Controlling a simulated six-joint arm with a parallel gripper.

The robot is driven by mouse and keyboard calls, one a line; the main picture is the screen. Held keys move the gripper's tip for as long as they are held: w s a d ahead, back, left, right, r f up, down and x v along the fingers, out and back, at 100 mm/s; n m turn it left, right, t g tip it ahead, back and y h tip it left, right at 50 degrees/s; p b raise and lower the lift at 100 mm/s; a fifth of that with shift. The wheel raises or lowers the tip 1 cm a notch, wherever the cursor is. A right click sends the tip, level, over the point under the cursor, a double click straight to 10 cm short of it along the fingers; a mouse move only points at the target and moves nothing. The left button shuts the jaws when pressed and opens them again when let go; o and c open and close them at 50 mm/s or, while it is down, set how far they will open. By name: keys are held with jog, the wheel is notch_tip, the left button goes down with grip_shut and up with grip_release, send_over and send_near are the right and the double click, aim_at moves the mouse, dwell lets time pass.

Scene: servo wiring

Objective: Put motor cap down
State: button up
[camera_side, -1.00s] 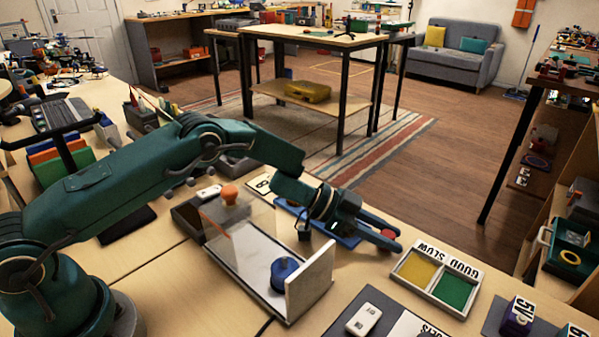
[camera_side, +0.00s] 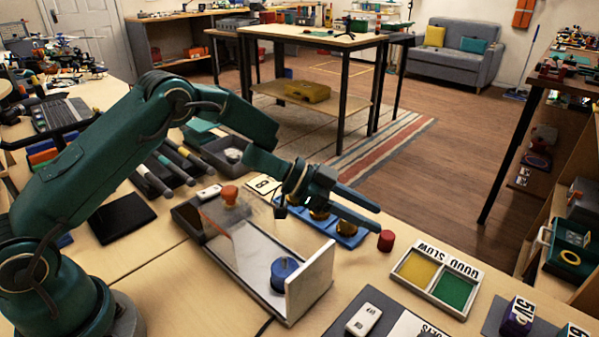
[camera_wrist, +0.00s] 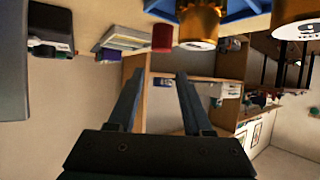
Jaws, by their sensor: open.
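The motor cap, a small red cylinder (camera_side: 386,240), stands upright on the bare table, left of the yellow and green tray in the side view. It also shows in the wrist view as a red cylinder (camera_wrist: 162,38), beyond the fingertips. My gripper (camera_side: 374,218) is open and empty, just above and to the left of the cap in the side view. In the wrist view, the two fingers (camera_wrist: 160,80) are apart with nothing between them.
A blue tray (camera_side: 352,242) with gold motors (camera_side: 320,213) lies under and beside my gripper. A clear-sided box (camera_side: 322,275) with a blue spool (camera_side: 284,272) stands in front. The two-compartment yellow and green tray (camera_side: 462,313) is right of the cap.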

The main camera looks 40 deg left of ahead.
jog(key=w+a+r+n+t+y, duration=0.1)
jog(key=a+r+n+t+y, duration=0.15)
jog(key=r, duration=0.55)
jog(key=w+a+r+n+t+y, duration=0.1)
jog(key=a+r+n+t+y, duration=0.2)
jog(key=r, duration=0.5)
jog(key=s+a+r+n+t+y, duration=0.1)
jog(key=s+a+r+n+y, duration=0.25)
jog(key=s+a+y, duration=0.4)
jog(key=s+f+n+g+h, duration=0.1)
jog(key=s+f+g, duration=0.3)
jog(key=s, duration=0.7)
jog(key=s+d+f+n+g+h, duration=0.1)
jog(key=s+f+g, duration=0.2)
jog(key=s, duration=0.8)
jog(key=shift+s+f+n+g, duration=0.2)
jog(key=shift+f+n+g, duration=0.15)
jog(key=shift+f, duration=0.55)
